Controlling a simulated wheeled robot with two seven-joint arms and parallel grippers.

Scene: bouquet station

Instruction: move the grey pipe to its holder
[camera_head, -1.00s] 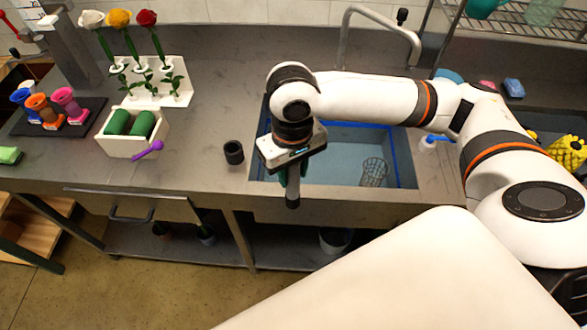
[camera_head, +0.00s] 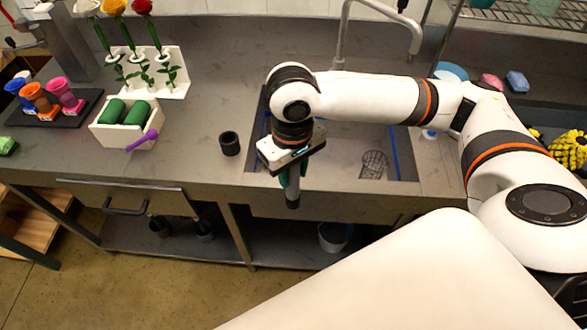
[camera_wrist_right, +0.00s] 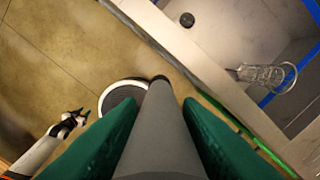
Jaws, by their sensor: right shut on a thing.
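My right gripper (camera_head: 292,178) is shut on the grey pipe (camera_head: 292,198), which points down just in front of the sink's front edge. In the right wrist view the pipe (camera_wrist_right: 160,135) runs between the green fingers (camera_wrist_right: 160,125). Its upper part is hidden by the gripper in the head view. A short black open cylinder (camera_head: 229,143), which looks like the holder, stands upright on the counter left of the gripper, apart from it. Its opening looks empty. What looks like my left gripper (camera_wrist_right: 70,121) shows small in the right wrist view; its jaw state is unclear.
The sink (camera_head: 340,150) holds a wire basket (camera_head: 374,164); a tap (camera_head: 382,20) rises behind it. A white box with green rolls (camera_head: 124,122), a flower stand (camera_head: 168,83) and a dark tray of coloured cups (camera_head: 50,118) occupy the left. Counter around the black cylinder is clear.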

